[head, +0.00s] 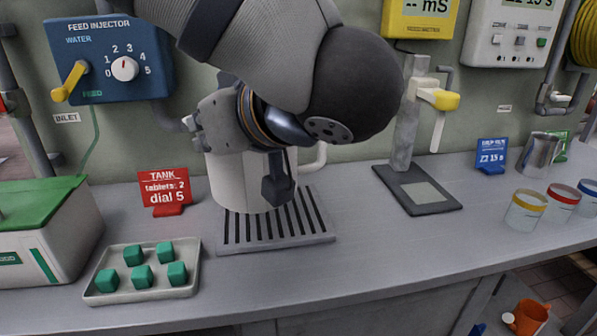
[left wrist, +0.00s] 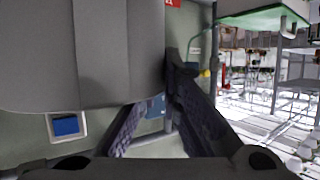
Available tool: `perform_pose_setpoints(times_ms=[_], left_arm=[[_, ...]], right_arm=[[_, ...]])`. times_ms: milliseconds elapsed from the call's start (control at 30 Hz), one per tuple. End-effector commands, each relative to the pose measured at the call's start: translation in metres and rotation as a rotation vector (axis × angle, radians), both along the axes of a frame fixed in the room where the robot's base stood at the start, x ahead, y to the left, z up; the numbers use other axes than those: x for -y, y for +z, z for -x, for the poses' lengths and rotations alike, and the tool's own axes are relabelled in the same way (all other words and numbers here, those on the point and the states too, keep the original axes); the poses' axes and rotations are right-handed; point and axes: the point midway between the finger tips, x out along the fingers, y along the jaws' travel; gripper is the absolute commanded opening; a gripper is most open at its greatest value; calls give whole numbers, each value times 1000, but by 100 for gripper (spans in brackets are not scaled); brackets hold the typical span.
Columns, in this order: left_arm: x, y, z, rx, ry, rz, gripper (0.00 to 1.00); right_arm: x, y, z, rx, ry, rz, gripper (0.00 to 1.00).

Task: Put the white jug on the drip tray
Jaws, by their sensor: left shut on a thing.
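The white jug (head: 228,180) is upright at the middle left of the head view, its handle on the right side. Its base overlaps the back left part of the slotted grey drip tray (head: 290,240); I cannot tell whether it rests on the tray or hangs just above it. My left gripper (head: 278,185) is shut on the jug from above and in front, and hides much of its upper part. In the left wrist view the jug (left wrist: 120,50) fills the upper left, by the gripper's two dark fingers. My right gripper is not in view.
A tray of green cubes (head: 100,298) and a red sign (head: 164,192) are to the left. A yellow-handled tap (head: 437,98) stands over a dark plate (head: 440,208) to the right. Several cups and a metal pitcher (head: 538,153) are farther right. The front counter strip is clear.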

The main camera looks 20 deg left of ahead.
Motion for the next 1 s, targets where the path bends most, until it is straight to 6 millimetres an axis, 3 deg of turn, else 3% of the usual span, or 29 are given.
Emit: perform_pose_setpoints(times_ms=[200,400,567,700,1000], left_arm=[[-15,-29,-56,-6,3,2,0],[-23,-68,-86,-4,2,0,0],[-27,-87,-101,-4,2,0,0],[-27,-110,-100,-3,0,-1,0],[-26,-115,-100,0,0,1,0]], right_arm=[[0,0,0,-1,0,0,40],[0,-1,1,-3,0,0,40],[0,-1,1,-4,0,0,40],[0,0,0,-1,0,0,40],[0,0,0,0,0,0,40]])
